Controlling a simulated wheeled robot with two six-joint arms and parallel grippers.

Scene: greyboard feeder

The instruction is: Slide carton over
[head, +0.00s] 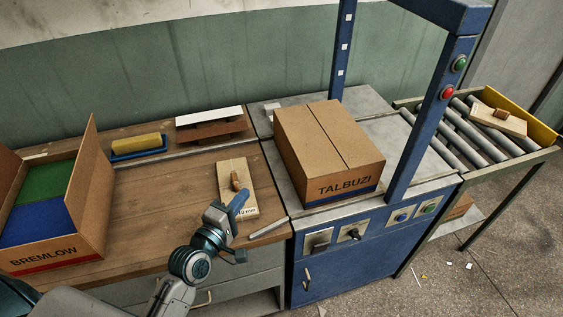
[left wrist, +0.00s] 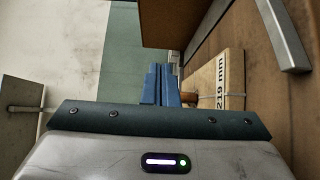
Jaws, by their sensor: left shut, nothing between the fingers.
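A closed brown carton marked TALBUZI (head: 330,150) sits on the grey metal top of the blue machine, at the left side of its blue arch. Its brown side also shows at the top of the left wrist view (left wrist: 170,22). My left gripper (head: 240,202) is shut and empty, above the front edge of the wooden bench, left of the carton and apart from it. Its blue fingers show together in the left wrist view (left wrist: 161,85). My right gripper is in neither view.
A board block marked in mm (head: 232,205) with a wooden knob lies beside my left gripper. A grey bar (head: 268,228) lies at the bench's right edge. An open BREMLOW box (head: 60,255) stands at left. A roller conveyor (head: 465,133) lies right, beyond the arch (head: 425,115).

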